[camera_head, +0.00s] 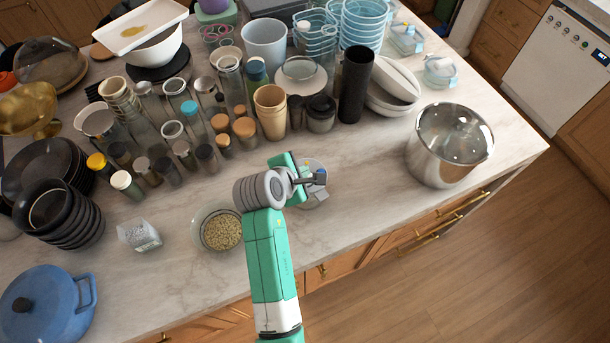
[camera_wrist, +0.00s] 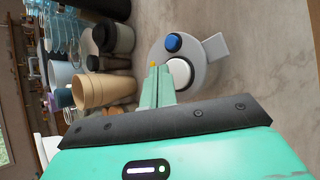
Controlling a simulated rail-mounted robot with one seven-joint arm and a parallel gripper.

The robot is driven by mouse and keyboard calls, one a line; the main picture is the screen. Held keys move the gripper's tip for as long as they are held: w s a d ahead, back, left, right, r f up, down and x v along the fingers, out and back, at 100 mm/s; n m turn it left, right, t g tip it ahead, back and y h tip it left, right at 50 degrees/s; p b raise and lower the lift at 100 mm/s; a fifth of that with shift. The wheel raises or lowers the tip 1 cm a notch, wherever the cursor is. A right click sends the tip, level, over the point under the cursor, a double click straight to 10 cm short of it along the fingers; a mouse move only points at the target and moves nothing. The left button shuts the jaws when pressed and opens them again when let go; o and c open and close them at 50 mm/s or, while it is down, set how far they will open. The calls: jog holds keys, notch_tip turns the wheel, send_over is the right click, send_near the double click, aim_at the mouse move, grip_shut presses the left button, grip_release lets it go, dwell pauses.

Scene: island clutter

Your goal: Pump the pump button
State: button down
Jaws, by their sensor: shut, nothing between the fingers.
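A grey round device (camera_wrist: 200,62) lies on the counter with a blue button (camera_wrist: 173,43), a larger white round button (camera_wrist: 180,72) and a flat tab on one side. Which button is the pump button I cannot tell. In the head view the device (camera_head: 314,199) is partly hidden under my gripper (camera_head: 318,179). In the wrist view my gripper (camera_wrist: 155,75) is shut and empty, its fingertips beside the white button in the picture. Whether they touch it I cannot tell. A small yellow spot shows by the fingertips.
A glass bowl of grains (camera_head: 221,230) stands left of my arm. A steel pot (camera_head: 450,145) stands to the right. Tan stacked cups (camera_head: 271,112), a black cylinder (camera_head: 355,85) and several jars crowd behind. The counter between device and pot is clear.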

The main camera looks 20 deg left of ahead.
jog(key=shift+f, duration=0.15)
jog(key=shift+f, duration=0.25)
jog(key=shift+f, duration=0.4)
dwell(0.6)
jog(key=shift+r, duration=0.1)
jog(key=shift+r+p, duration=0.7)
jog(key=shift+p, duration=0.3)
notch_tip(320, 180, up, 5)
jog(key=p, duration=0.5)
jog(key=shift+r, duration=0.15)
